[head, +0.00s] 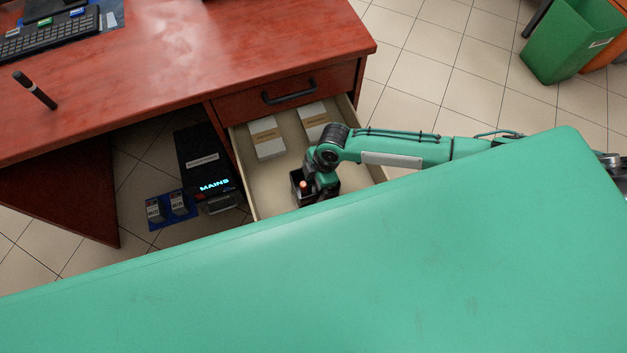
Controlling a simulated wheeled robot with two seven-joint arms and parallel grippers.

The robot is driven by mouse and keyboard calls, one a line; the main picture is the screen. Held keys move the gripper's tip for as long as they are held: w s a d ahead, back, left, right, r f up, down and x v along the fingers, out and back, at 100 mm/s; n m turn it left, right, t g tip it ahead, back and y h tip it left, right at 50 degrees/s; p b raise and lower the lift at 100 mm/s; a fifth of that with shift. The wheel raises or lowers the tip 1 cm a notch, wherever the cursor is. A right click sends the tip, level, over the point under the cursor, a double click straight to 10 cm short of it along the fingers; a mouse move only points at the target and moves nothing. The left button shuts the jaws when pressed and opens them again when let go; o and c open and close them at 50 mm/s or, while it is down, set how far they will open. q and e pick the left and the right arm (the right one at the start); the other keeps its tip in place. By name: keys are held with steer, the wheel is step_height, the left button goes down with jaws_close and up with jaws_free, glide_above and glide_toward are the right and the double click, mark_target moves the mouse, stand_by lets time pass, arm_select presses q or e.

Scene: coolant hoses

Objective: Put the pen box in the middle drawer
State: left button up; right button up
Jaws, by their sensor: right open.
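The open drawer (260,197) hangs out below a closed drawer front with a dark handle, under the red desk. A small dark box (296,178) with an orange tip showing in it, which looks like the pen box, is inside the open drawer, towards its middle. My right gripper (318,192) points down into the drawer, right beside this box, and is open. The wrist hides its fingertips and part of the box, so contact cannot be told. My left gripper is not in view.
Two white labelled boxes (266,138) (315,120) lie at the back of the drawer. The closed drawer front (290,90) is above. A black unit reading MAINS (203,160) stands on the floor to the left. A green bin (570,42) is at the far right.

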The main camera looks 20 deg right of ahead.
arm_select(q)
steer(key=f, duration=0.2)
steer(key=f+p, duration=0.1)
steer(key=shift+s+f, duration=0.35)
arm_select(e)
steer(key=v, duration=1.1)
steer(key=shift+r, duration=0.35)
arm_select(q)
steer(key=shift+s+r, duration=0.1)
